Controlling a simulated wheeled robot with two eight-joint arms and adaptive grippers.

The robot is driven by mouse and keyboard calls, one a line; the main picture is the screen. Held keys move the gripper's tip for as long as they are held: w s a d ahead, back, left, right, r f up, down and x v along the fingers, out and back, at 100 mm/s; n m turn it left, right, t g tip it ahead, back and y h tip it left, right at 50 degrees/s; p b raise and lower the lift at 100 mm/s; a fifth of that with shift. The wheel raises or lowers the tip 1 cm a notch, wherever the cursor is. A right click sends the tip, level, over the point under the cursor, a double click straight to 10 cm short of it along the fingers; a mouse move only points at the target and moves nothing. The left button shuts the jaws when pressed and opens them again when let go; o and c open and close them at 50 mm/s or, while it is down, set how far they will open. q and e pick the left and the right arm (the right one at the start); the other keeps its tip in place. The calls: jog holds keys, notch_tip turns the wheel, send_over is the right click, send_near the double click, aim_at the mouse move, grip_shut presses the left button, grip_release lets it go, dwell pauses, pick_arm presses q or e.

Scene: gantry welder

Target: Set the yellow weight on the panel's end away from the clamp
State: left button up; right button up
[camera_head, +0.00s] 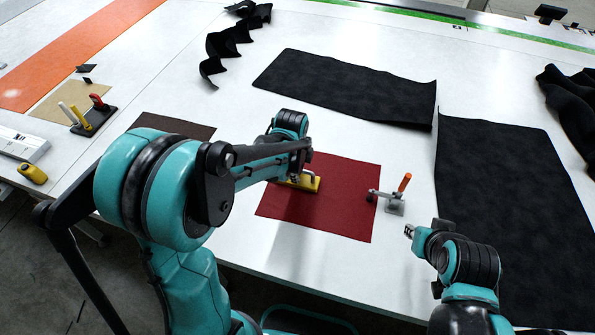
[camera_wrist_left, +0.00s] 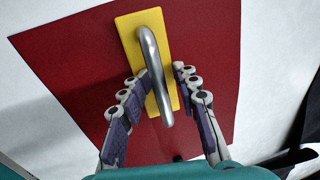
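The yellow weight (camera_head: 312,185), a flat yellow block with a metal bar handle, appears to lie on the red panel (camera_head: 345,207), left of its middle in the head view. The clamp (camera_head: 392,203), grey with an orange handle, is at the panel's right edge. In the left wrist view, the weight (camera_wrist_left: 130,26) lies over the red panel (camera_wrist_left: 70,60). My left gripper (camera_wrist_left: 160,78) is open, with one finger on each side of the metal handle and gaps visible. My forearm partly hides the weight in the head view. My right gripper (camera_head: 410,231) is below the clamp, away from the weight.
Black fabric sheets (camera_head: 350,85) lie behind and to the right (camera_head: 500,200). A tool holder (camera_head: 92,120) with several coloured handles stands at the left, near a yellow tool (camera_head: 33,173). White tabletop around the panel's front is clear.

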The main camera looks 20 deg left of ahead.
pick_arm(q)
jog(key=shift+r+p, duration=0.4)
jog(key=shift+r, duration=0.05)
notch_tip(320, 180, up, 11)
jog(key=s+p, duration=0.2)
jog(key=p, duration=0.2)
jog(key=s+a+r+n+t, duration=0.1)
jog(key=s+r+n+t, duration=0.1)
jog(key=s+n, duration=0.5)
jog(key=s+a+r+n+t, duration=0.2)
jog(key=s+n+t, duration=0.1)
jog(key=s+n, duration=0.5)
jog(key=n, duration=0.3)
jog(key=shift+w+f, duration=0.1)
notch_tip(320, 180, down, 7)
jog(key=b, duration=0.7)
